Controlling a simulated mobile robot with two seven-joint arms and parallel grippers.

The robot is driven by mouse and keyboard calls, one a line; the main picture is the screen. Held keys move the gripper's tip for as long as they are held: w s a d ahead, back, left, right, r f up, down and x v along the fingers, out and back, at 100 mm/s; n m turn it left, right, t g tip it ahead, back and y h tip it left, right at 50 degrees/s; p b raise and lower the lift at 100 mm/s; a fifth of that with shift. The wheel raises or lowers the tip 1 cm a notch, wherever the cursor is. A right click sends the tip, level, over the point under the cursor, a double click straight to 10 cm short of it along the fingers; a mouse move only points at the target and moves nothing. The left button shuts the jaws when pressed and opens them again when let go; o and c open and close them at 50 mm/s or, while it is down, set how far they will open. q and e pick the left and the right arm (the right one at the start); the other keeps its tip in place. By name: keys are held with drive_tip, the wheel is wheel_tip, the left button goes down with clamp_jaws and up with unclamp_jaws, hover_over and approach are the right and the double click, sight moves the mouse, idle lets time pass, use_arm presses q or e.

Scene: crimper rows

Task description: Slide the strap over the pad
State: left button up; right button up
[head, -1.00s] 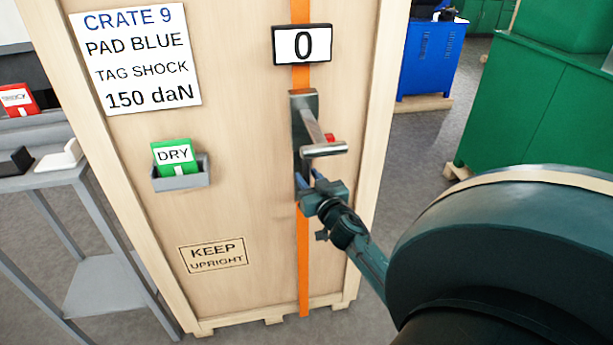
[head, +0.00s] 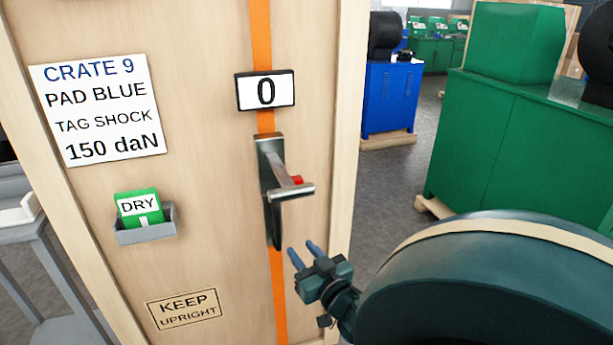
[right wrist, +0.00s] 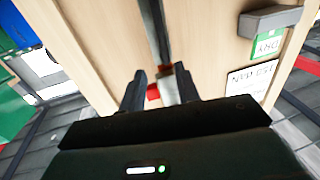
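The orange strap (head: 261,40) runs straight down the front of the wooden crate, behind a display reading 0 (head: 265,92). A metal tensioner (head: 270,190) with a handle bar sticking out and a red part (head: 297,180) sits on the strap. I cannot make out a pad on the crate; the sign (head: 100,108) reads PAD BLUE. My right gripper (head: 304,251) is just right of the strap, below the tensioner. Its two fingers are apart with nothing visible between them. They also show apart in the right wrist view (right wrist: 160,88). My left gripper is not in view.
A grey holder (head: 146,230) with a green DRY card is on the crate front, above a KEEP UPRIGHT mark (head: 184,308). A grey stand (head: 35,265) is at the left. Green (head: 500,150) and blue (head: 390,97) cabinets stand right, with open floor between.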

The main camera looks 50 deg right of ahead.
drive_tip(key=shift+s+a, duration=0.15)
drive_tip(key=shift+s, duration=0.35)
drive_tip(key=s+a+f+n+g+y, duration=0.2)
drive_tip(key=a+f+y, duration=0.1)
drive_tip(key=a, duration=0.6)
drive_tip(key=s+a+f+n+g+y+p, duration=0.1)
drive_tip(key=a+f, duration=0.4)
drive_tip(key=a, duration=0.5)
drive_tip(key=s+a+f+n+g+y+p, duration=0.1)
drive_tip(key=s+a+f+n+g+y, duration=0.2)
drive_tip(key=a, duration=0.6)
drive_tip(key=s+f+n+y, duration=0.1)
drive_tip(key=y, duration=0.1)
drive_tip(key=shift+s+a+y, duration=0.25)
drive_tip(key=shift+s+y, duration=0.15)
drive_tip(key=shift+d, duration=0.15)
